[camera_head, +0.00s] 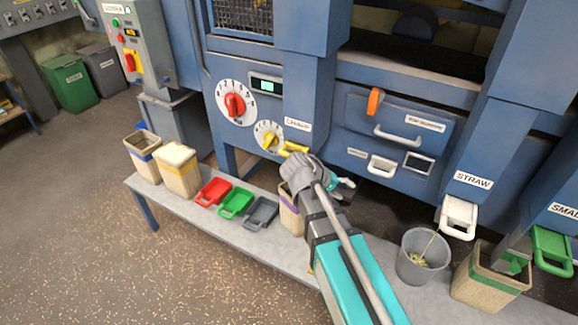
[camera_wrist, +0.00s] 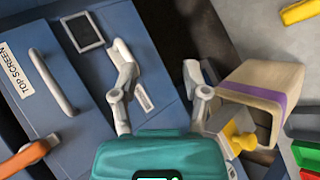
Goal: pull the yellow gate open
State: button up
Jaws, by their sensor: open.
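The yellow gate (camera_head: 293,148) shows as a small yellow handle at the low front of the blue machine, below the dials, partly hidden by my wrist in the head view. In the wrist view a yellow knobbed part (camera_wrist: 238,138) on a pale block sits at lower right, just beside the right finger, and is probably this gate. My gripper (camera_head: 343,186) is in front of the machine, to the right of the gate in the head view. In the wrist view my gripper (camera_wrist: 163,94) has its fingers wide apart, with nothing between them. I cannot tell whether a finger touches the gate.
A purple-banded bin (camera_wrist: 262,88) stands by the right finger. A white handle (camera_head: 382,166) and the top screen drawer handle (camera_head: 398,134) are to the right. Red (camera_head: 213,192), green (camera_head: 236,202) and grey (camera_head: 261,213) trays lie on the bench (camera_head: 165,206). A grey bucket (camera_head: 418,262) stands further right.

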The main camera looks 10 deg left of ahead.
jog(key=s+a+r+n+t+h+b, duration=0.1)
jog(key=a+t+b, duration=0.4)
jog(key=a, duration=0.8)
jog(key=s+a+n+t+h+b, duration=0.1)
jog(key=a+n+t+h+b, duration=0.2)
jog(key=a, duration=1)
jog(key=t+b, duration=0.2)
jog(key=b, duration=0.2)
jog(key=shift+a+r, duration=0.35)
jog(key=shift+w+d, duration=0.15)
jog(key=shift+w, duration=0.05)
jog(key=shift+r+p+x, duration=0.2)
jog(key=shift+p+x, duration=0.95)
jog(key=shift+x, duration=5.6)
grip_shut()
